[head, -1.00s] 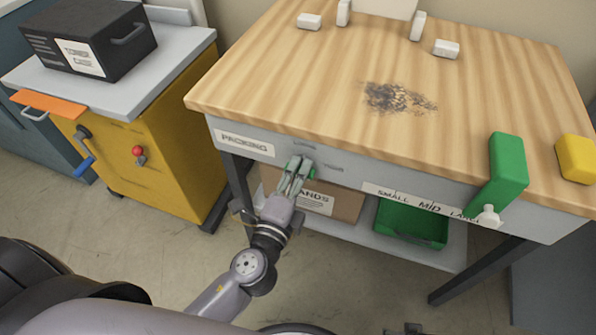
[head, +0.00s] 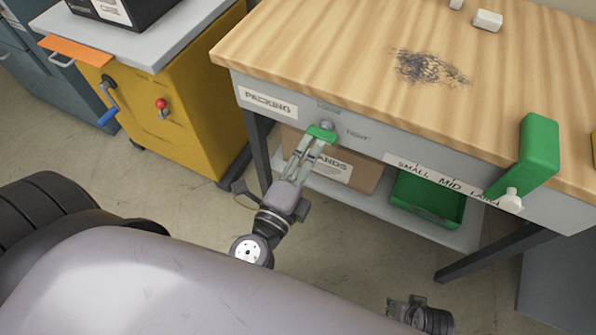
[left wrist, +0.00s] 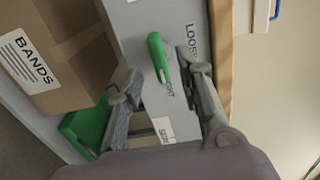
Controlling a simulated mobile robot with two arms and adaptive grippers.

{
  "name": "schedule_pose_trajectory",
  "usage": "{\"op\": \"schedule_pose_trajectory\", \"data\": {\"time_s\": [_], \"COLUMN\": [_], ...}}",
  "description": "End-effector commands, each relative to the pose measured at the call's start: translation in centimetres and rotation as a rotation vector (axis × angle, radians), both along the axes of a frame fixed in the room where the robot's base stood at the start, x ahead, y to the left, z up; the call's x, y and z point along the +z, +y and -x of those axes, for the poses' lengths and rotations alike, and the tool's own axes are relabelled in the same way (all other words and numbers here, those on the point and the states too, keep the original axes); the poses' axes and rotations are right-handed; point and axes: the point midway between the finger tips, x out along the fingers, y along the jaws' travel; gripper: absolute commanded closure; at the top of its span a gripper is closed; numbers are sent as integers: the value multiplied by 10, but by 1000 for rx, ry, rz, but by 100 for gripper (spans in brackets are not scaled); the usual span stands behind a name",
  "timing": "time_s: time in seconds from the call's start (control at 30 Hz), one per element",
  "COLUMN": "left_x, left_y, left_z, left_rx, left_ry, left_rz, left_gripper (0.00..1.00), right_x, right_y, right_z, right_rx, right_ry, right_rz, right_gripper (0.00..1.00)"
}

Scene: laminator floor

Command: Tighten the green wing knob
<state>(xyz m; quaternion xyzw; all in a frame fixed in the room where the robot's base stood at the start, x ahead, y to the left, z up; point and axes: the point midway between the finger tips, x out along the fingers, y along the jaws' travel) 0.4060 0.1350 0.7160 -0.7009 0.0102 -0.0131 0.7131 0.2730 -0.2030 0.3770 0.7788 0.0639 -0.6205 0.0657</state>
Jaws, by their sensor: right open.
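The green wing knob (head: 321,132) sits on the table's grey front panel, between the printed words LOOSE and TIGHT. Its wing lies roughly along the panel in the head view. My left gripper (head: 312,146) is just in front of and below it, with two fingers apart and nothing held. In the left wrist view the knob (left wrist: 158,57) shows between the open fingertips (left wrist: 158,72), nearer the right finger. Contact cannot be told. My right gripper (head: 392,306) is open and low at the bottom right of the head view, away from the knob.
A green clamp-like block (head: 537,150) with a white knob (head: 511,200) is on the table edge at right. Below the wooden tabletop (head: 330,50), a BANDS carton (head: 362,178) and green bin (head: 440,208) sit on a shelf. A yellow cabinet (head: 190,85) stands left.

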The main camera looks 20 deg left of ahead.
Motion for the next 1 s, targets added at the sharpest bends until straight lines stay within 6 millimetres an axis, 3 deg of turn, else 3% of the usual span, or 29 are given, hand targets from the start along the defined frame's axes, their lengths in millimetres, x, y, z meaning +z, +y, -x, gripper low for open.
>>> {"op": "schedule_pose_trajectory", "data": {"time_s": [0.1,0.33,1.0], "left_x": [-1,-1,-1], "left_y": [0,2,2], "left_z": [26,55,60], "left_rx": [-3,-2,2], "left_ry": [4,1,2], "left_rz": [-4,-2,3], "left_gripper": [67,67,67], "right_x": [0,0,0], "right_y": [0,0,0], "right_z": [0,0,0], "right_rx": [0,0,0], "right_ry": [0,0,0], "right_rz": [0,0,0], "right_gripper": [53,53,53]}}
